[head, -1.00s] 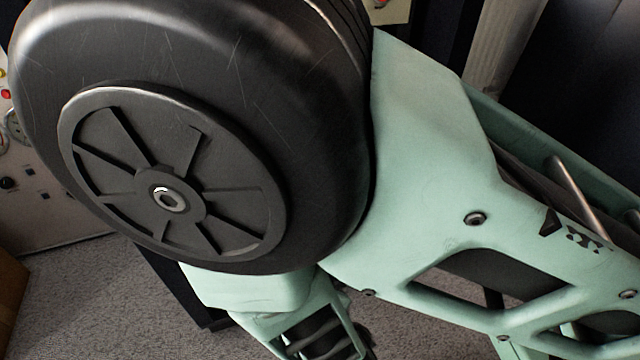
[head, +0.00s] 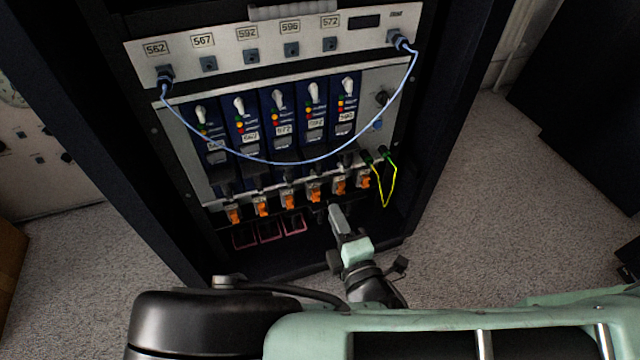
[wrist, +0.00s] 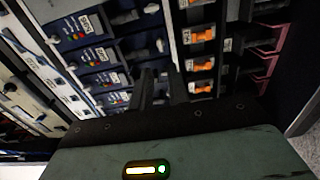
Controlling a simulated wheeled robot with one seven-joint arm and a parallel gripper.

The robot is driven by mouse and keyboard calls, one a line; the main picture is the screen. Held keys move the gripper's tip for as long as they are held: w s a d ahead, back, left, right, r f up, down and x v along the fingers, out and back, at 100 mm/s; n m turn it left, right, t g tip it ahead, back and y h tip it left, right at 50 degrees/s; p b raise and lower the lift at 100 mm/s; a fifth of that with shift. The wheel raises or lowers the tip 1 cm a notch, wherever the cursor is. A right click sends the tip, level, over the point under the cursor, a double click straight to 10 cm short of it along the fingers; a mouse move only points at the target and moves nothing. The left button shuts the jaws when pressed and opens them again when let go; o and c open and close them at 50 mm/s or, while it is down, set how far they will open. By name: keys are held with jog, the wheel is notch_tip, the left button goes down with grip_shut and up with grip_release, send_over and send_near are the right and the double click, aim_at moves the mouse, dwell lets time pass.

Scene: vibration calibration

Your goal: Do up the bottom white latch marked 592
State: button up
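The module marked 592 looks to be the fourth blue one from the left in the head view, its small label (head: 316,122) hard to read. Its top white latch (head: 313,93) stands up above the coloured lights. Its bottom white latch (head: 315,137) is a small pale piece below the label; whether it is done up is too small to tell. My gripper (head: 333,210) is below the modules, in front of the lower edge of the rack and apart from the latch. In the wrist view its dark fingers (wrist: 160,88) show close together, with nothing clearly held.
A blue cable (head: 290,162) hangs across the modules' lower parts. Orange switches (head: 314,189) line the row beneath, and a yellow-green cable (head: 388,190) loops at right. The top panel (head: 215,49) also carries a 592 label. Carpet (head: 475,190) is clear at right.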

aim_at(317, 176)
jog(key=shift+b+x, duration=1.6)
jog(key=shift+x, duration=3.75)
grip_shut()
